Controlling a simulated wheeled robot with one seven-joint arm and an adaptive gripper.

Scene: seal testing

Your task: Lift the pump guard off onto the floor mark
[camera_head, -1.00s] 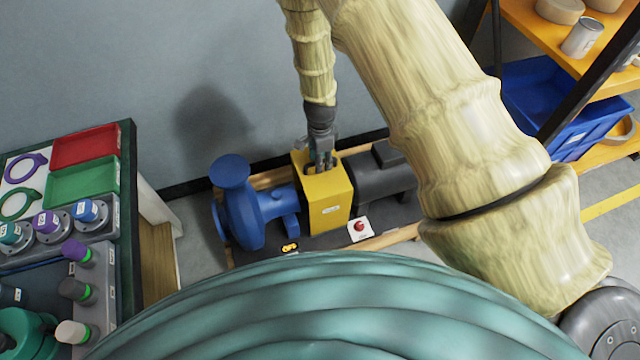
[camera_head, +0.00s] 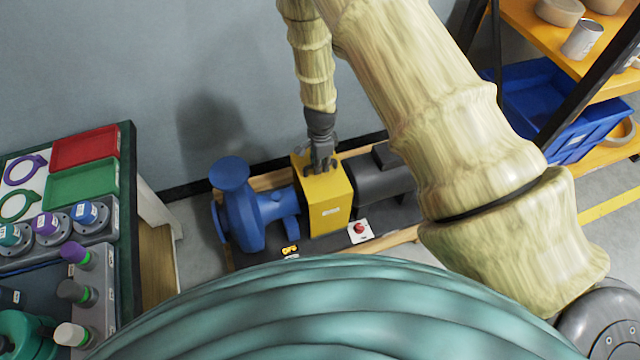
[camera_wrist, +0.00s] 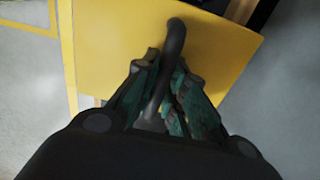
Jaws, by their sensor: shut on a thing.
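The pump guard (camera_head: 328,208) is a yellow box between the blue pump (camera_head: 245,205) and the dark grey motor (camera_head: 380,183). My gripper (camera_head: 322,168) is at the guard's top, pointing down. In the wrist view, my gripper (camera_wrist: 168,85) is shut on the guard's dark curved handle (camera_wrist: 174,40), which rises from the yellow top plate (camera_wrist: 120,38). The guard looks upright. Whether its underside is clear of the base below cannot be told. In the wrist view a yellow line (camera_wrist: 30,28) on the grey floor shows at the upper left.
A red button box (camera_head: 360,230) stands just in front of the guard. A workbench with red (camera_head: 85,148) and green trays is at the left. A shelf with a blue bin (camera_head: 565,105) is at the right. The wall is close behind the pump.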

